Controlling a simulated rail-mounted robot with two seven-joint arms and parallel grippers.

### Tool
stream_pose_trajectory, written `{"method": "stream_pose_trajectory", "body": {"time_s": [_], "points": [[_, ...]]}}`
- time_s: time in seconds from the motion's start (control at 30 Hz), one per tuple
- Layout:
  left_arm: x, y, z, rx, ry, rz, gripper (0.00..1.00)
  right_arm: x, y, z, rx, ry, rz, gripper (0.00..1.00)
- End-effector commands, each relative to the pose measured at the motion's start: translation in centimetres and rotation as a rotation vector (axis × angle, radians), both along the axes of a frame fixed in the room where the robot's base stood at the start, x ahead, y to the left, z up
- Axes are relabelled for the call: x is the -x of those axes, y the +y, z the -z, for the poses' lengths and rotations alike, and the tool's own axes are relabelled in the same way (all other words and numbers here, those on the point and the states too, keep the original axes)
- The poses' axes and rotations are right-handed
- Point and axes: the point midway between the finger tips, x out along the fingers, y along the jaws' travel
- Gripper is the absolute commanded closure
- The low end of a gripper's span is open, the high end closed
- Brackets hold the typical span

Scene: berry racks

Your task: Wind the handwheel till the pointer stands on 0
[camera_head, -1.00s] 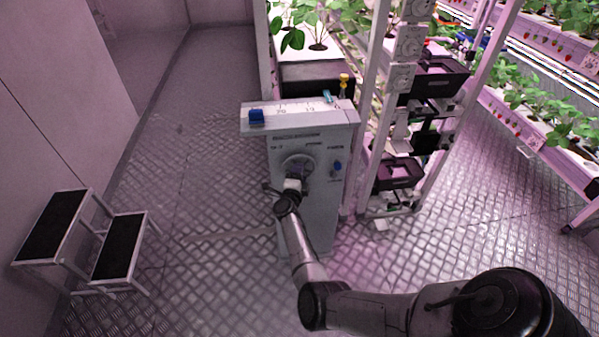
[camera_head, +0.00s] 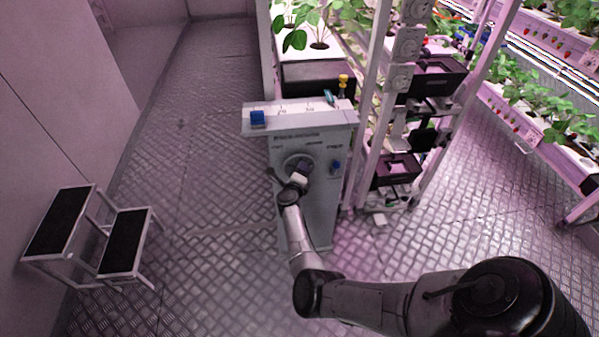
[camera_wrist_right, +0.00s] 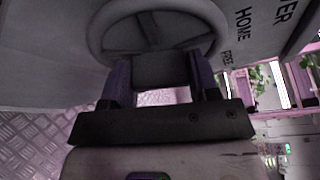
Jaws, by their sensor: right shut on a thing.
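The grey handwheel (camera_head: 289,160) is on the front of a pale cabinet (camera_head: 318,215). My right gripper (camera_head: 300,172) is at the wheel's lower right part in the head view, covering some of it. In the right wrist view, the fingers of my right gripper (camera_wrist_right: 161,82) are shut on a dark grip at the rim of the handwheel (camera_wrist_right: 98,30). A white scale (camera_head: 300,108) with small numbers runs along the cabinet top. A blue block (camera_head: 257,117) sits at its left end, perhaps the pointer; the numbers are too small to read surely. My left gripper is out of view.
A blue knob (camera_head: 336,166) is on the cabinet front, right of the wheel. Plant racks with a black crate (camera_head: 437,80) stand close on the right. A two-step stool (camera_head: 125,240) stands at the left. The floor between stool and cabinet is clear.

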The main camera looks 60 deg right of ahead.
Motion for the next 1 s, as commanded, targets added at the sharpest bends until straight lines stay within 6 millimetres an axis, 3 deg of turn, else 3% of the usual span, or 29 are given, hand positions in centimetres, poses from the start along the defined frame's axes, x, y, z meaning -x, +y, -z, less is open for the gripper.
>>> {"method": "stream_pose_trajectory", "body": {"time_s": [0.4,0.43,0.53,0.83,1.0], "points": [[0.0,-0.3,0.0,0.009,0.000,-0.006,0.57,0.0,0.0,0.0,-0.005,-0.006,0.000,0.68],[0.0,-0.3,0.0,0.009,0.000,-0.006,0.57,0.0,0.0,0.0,-0.004,-0.005,0.000,0.44],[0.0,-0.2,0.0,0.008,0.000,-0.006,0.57,0.0,0.0,0.0,-0.004,-0.005,0.000,0.34],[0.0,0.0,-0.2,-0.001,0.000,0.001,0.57,-0.1,0.2,-0.1,-0.004,-0.004,-0.001,0.34],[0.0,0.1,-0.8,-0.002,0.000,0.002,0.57,-0.3,1.5,-0.5,-0.005,-0.004,-0.005,0.34]]}}
